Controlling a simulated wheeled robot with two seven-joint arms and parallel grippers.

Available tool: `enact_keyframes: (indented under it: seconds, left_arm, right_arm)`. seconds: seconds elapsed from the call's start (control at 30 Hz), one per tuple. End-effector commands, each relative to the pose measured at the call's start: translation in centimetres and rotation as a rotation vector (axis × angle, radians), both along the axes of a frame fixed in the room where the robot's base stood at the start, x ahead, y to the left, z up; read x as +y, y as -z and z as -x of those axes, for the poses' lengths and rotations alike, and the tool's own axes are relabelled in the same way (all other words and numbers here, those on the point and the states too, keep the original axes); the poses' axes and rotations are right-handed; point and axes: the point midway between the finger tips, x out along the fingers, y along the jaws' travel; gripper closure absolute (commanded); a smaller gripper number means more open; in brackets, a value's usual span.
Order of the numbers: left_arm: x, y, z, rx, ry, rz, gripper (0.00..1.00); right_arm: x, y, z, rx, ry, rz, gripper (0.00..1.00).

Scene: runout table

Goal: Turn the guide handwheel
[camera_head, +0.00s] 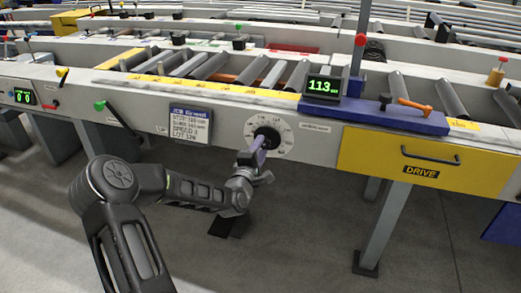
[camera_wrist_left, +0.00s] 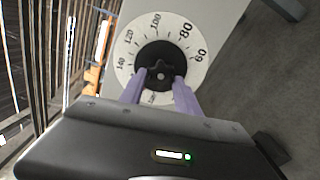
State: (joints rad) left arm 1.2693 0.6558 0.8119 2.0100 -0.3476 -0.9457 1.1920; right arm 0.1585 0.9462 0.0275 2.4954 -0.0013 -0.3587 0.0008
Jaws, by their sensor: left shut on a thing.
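The guide handwheel (camera_head: 267,136) is a small black knob in the middle of a round white dial on the front face of the runout table. My left gripper (camera_head: 259,142) reaches the handwheel from the front. Its two purple fingers (camera_wrist_left: 160,78) are shut on the near part of the wheel, one on each side of the hub. A green display (camera_head: 323,86) above reads about 113. My right gripper is not in view.
A printed job card (camera_head: 190,124) hangs left of the dial. A yellow DRIVE drawer (camera_head: 420,162) with a black handle is to the right. Rollers (camera_head: 210,66) run along the table top. A table leg (camera_head: 388,225) stands on the grey floor at right.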

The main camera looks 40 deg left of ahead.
Motion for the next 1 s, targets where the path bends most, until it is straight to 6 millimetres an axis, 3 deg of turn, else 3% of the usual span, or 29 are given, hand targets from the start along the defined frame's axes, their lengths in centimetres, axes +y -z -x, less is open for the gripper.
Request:
enact_keyframes:
  seconds: [0.7,1.0]
  left_arm:
    - [-0.1,-0.1,0.0,0.221,0.000,-0.640,1.00]
    - [-0.2,-0.2,0.0,0.292,0.000,-0.836,1.00]
  right_arm:
    - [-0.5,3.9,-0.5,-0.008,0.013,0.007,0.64]
    - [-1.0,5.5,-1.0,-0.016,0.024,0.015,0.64]
